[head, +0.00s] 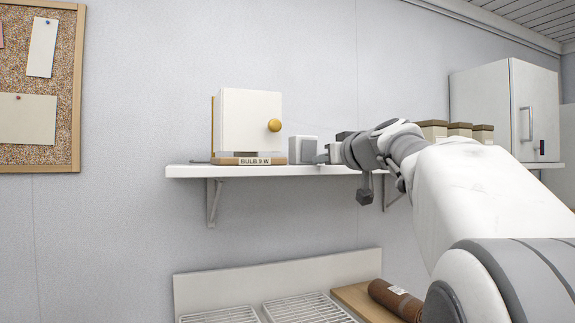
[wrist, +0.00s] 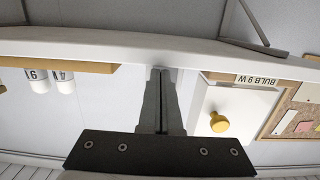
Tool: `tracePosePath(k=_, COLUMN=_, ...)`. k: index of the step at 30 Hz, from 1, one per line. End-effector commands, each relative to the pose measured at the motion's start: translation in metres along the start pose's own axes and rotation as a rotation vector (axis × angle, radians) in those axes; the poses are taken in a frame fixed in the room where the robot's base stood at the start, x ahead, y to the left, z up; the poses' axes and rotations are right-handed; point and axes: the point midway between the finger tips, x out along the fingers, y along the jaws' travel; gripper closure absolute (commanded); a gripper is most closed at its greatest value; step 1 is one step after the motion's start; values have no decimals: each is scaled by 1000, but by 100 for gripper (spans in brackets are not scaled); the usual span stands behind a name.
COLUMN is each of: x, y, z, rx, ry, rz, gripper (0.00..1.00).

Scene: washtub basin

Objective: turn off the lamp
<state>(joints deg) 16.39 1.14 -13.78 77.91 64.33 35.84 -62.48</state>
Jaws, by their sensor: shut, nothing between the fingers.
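A white box-shaped unit (head: 250,120) with a round brass knob (head: 274,125) stands on a wooden base marked "BULB 9 W" (head: 248,161), on the wall shelf. It appears to be the lamp; I cannot tell whether it is lit. In the wrist view, the unit (wrist: 240,104) and its knob (wrist: 219,122) show to the right of my fingers. A small white-and-grey switch-like box (head: 303,149) sits just right of the unit. My gripper (head: 320,158) is shut and empty, with its tips close to this box's right side; contact is unclear. In the wrist view, my gripper (wrist: 160,72) largely hides that area.
The white shelf (head: 190,171) has brackets below it. Several brown-lidded containers (head: 460,130) stand behind my arm at right, before a white cabinet (head: 490,95). Below are a drying rack (head: 305,308) and a brown roll (head: 395,298). Space left of the unit is clear.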

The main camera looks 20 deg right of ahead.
Motion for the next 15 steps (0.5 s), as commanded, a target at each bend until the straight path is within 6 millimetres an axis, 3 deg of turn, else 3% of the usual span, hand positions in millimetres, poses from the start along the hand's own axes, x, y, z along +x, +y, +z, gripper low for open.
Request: tracePosePath(k=15, x=-121, y=0, z=2, rx=-1, ry=4, rz=1, gripper=100)
